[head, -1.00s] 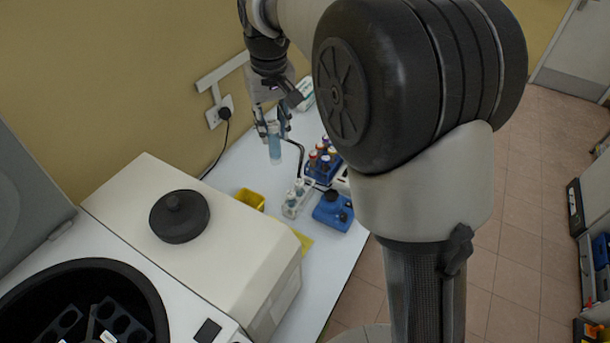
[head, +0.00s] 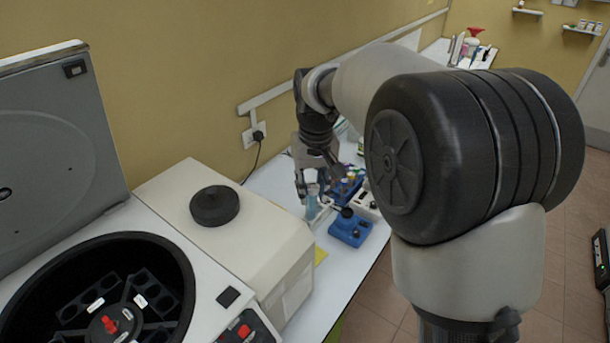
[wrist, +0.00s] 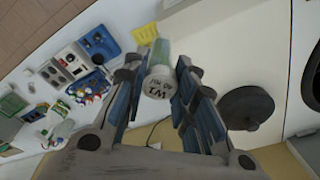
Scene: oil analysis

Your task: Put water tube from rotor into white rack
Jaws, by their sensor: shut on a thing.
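My gripper (head: 311,188) is shut on a water tube (head: 311,206), which hangs below it over the bench. In the wrist view the tube's white cap (wrist: 158,82) with dark handwriting sits between the two fingers (wrist: 160,90). The white rack (head: 325,213) shows only as a small pale part beside the tube, mostly hidden by it and my gripper. I cannot tell whether the tube touches the rack. The rotor (head: 112,309) is in the open centrifuge at lower left, with dark holders and a red centre knob.
The beige machine (head: 248,240) with a black round knob (head: 214,206) stands left. A yellow sheet (head: 320,255) lies in front.

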